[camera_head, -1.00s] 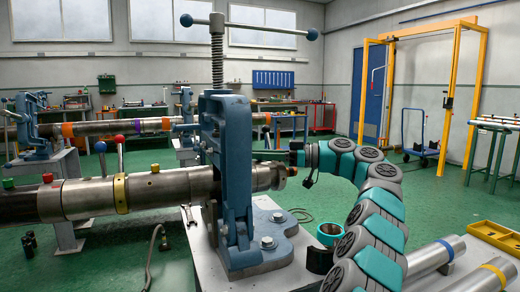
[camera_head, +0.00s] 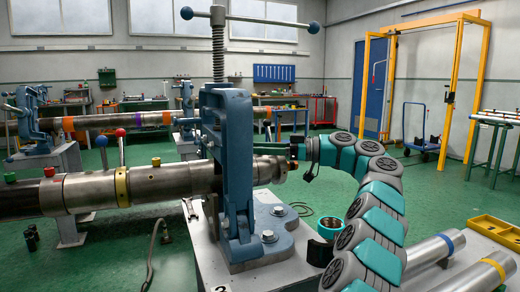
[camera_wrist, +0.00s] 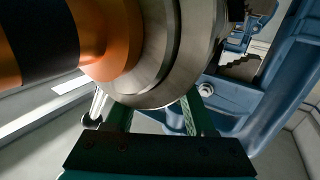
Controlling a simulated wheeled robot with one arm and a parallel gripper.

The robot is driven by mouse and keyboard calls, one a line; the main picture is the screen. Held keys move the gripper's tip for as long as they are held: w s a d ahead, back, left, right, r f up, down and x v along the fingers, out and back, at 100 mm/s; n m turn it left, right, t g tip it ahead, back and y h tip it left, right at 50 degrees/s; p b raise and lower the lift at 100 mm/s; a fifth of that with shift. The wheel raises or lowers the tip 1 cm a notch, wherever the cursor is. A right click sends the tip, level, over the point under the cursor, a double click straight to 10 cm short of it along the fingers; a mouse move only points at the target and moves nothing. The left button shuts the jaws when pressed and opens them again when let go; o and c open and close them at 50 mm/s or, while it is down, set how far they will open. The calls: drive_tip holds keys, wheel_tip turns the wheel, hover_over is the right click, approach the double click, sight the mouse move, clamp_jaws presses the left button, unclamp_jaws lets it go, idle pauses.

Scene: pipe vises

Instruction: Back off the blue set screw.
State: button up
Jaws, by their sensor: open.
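No blue set screw can be made out for certain; a blue ball-ended lever (camera_head: 101,142) stands beside a red one (camera_head: 120,132) on the steel pipe (camera_head: 95,190). Small green, red and yellow caps (camera_head: 155,161) sit on top of the pipe. A blue vise (camera_head: 238,160) clamps the pipe and hides part of it. My gripper (camera_head: 290,152) is at the pipe's right end, just right of the vise. In the wrist view the two green fingers (camera_wrist: 155,115) are apart, with the round metal collar (camera_wrist: 160,85) partly covering them; I cannot tell whether they touch it.
The vise's bolted base (camera_head: 270,235) stands on a grey bench below my gripper. Steel pipes with blue and yellow bands (camera_head: 440,250) and a yellow tray (camera_head: 495,232) lie at the right. A second pipe in a vise (camera_head: 100,121) is behind on the left.

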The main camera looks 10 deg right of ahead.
drive_tip(key=v, duration=0.7)
drive_tip(key=shift+d, duration=0.2)
